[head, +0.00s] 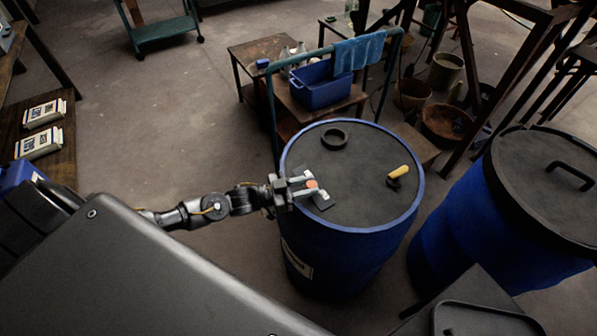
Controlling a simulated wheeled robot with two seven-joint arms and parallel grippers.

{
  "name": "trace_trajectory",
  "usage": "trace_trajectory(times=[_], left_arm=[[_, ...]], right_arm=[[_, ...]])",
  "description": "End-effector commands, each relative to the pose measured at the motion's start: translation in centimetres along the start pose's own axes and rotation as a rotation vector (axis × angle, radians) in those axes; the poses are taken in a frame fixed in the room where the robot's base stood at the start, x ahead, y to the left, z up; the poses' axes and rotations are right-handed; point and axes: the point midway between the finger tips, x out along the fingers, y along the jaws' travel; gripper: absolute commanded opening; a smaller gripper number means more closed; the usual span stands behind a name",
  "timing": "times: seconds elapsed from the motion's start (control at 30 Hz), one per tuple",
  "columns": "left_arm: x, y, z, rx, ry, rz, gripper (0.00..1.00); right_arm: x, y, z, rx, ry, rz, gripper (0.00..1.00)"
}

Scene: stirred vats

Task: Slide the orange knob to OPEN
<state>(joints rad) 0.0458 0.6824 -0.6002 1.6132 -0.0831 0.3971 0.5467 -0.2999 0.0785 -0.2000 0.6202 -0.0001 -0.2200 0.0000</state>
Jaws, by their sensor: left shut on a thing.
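A blue vat (350,255) with a dark grey lid (350,208) stands in the middle of the head view. The orange knob (312,184) sits near the lid's left edge, on a small dark plate (323,202) with a pale mark. My left gripper (311,183) reaches in from the left over the rim, and its fingers are closed on the orange knob. The fingers hide part of the knob and plate, and no OPEN lettering is readable. My right gripper is not in view.
The lid also carries a black ring (335,139) and a yellow-handled lever (399,172). A second blue vat (455,235) with a black lid stands at the right. Behind, a trolley holds a blue crate (320,88) and a blue cloth (359,52).

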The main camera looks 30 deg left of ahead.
Motion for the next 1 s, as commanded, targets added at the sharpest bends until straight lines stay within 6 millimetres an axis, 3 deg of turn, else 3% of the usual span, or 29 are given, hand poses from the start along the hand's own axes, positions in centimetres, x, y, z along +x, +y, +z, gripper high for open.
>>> trace_trajectory(times=[0.13,0.47,0.5,0.63,1.0], left_arm=[[0.6,2.2,-0.1,-0.004,-0.001,0.002,0.00],[0.7,2.7,0.0,-0.003,-0.001,0.006,0.00],[0.7,2.8,0.1,-0.003,-0.001,0.006,0.34],[0.7,2.7,0.1,-0.003,-0.001,0.005,0.51],[0.0,2.5,0.1,-0.001,-0.002,0.000,0.52]], right_arm=[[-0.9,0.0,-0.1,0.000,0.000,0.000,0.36],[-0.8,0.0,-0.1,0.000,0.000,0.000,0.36],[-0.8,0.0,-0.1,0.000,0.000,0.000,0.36],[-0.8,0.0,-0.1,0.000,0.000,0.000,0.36],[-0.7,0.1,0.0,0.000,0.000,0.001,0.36]])
